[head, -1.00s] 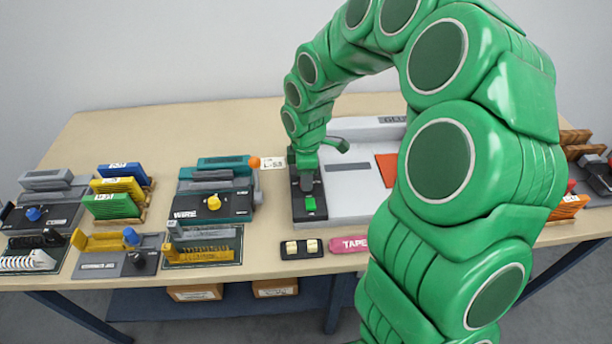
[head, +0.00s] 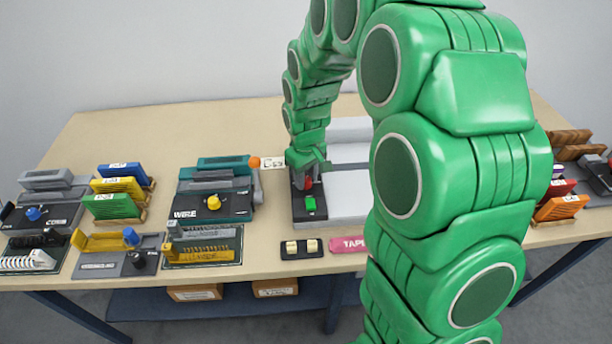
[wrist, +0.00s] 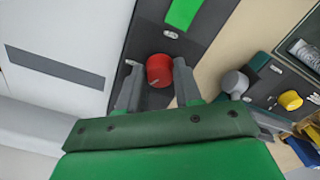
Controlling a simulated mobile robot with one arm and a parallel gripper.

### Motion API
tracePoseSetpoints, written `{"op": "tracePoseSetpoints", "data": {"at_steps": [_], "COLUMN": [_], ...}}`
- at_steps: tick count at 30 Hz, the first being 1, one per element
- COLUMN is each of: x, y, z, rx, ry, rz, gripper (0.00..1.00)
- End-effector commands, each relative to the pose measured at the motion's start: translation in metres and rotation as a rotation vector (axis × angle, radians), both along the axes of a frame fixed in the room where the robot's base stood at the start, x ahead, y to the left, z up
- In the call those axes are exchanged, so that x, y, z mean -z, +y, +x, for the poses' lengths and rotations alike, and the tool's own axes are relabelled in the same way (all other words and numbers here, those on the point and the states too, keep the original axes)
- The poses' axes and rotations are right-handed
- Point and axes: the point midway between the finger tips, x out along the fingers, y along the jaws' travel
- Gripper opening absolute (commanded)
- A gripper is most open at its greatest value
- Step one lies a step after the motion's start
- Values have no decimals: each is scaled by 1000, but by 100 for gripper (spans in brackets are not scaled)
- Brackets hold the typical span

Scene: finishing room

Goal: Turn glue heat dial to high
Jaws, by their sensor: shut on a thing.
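The glue machine is a pale grey and white unit (head: 345,195) with a black control strip (head: 299,212) along its left side. A red dial (wrist: 160,70) sits on that strip, and it also shows under my gripper in the head view (head: 308,182). A green button (head: 310,203) is on the same strip in front of the dial. My gripper (wrist: 157,80) is over the strip, its two grey fingers on either side of the red dial and shut on it. Small pale labels lie near the dial; I cannot read them. My arm hides the machine's right part.
A teal wire machine (head: 214,215) with a yellow dial stands to the left, an orange ball (head: 254,162) at its back. A black block with two cream rockers (head: 301,248) and a pink tape item (head: 348,244) lie in front. Bare table (head: 130,125) shows at the back left.

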Motion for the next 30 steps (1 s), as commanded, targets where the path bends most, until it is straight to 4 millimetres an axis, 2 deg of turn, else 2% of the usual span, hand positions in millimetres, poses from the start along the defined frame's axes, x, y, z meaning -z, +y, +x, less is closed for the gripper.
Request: {"op": "tracePoseSetpoints", "data": {"at_steps": [15,30], "x": [0,0], "y": [0,0], "z": [1,1], "rx": [449,640], "ry": [-1,-1], "rz": [0,2], "gripper": [4,4]}}
